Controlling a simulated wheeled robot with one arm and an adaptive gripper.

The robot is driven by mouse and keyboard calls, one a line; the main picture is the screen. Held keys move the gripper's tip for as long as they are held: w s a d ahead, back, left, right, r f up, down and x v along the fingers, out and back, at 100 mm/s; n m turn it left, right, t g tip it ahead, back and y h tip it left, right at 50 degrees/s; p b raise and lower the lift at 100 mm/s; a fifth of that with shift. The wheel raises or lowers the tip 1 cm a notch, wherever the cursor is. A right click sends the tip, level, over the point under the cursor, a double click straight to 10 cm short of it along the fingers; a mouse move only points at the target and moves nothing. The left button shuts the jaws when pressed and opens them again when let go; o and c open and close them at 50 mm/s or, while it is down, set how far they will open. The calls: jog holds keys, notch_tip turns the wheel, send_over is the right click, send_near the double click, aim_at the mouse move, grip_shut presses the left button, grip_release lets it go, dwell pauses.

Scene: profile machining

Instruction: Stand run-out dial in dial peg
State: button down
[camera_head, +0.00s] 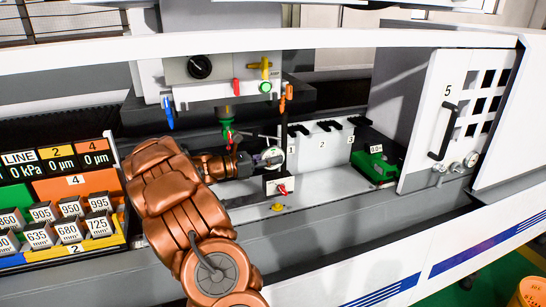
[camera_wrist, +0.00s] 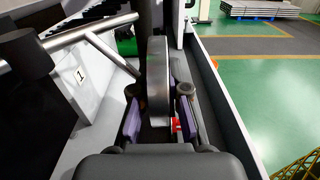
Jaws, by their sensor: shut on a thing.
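The run-out dial (camera_head: 272,156), a round dial with a white face, is held at the end of my gripper (camera_head: 250,162) in the head view. In the wrist view the dial (camera_wrist: 157,80) shows edge-on as an upright grey disc between the two purple finger pads of my gripper (camera_wrist: 159,120). My gripper is shut on it, in front of the panel marked 1. I cannot make out the dial peg for certain in either view; my gripper and the dial may cover it.
A white rack (camera_head: 321,147) with black forks, numbered 1 to 3, stands right of the dial. A small box with a red lever (camera_head: 280,187) is just below it. A green block (camera_head: 375,168) lies farther right, by a white door (camera_head: 448,115). A grey rod (camera_wrist: 88,36) crosses near the dial.

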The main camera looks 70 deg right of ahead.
aim_at(273, 169)
jog(key=shift+f+b, duration=0.55)
jog(key=shift+f, duration=2.45)
dwell(2.2)
dwell(2.4)
jog(key=c, duration=1.1)
grip_release()
jog(key=shift+f, duration=0.1)
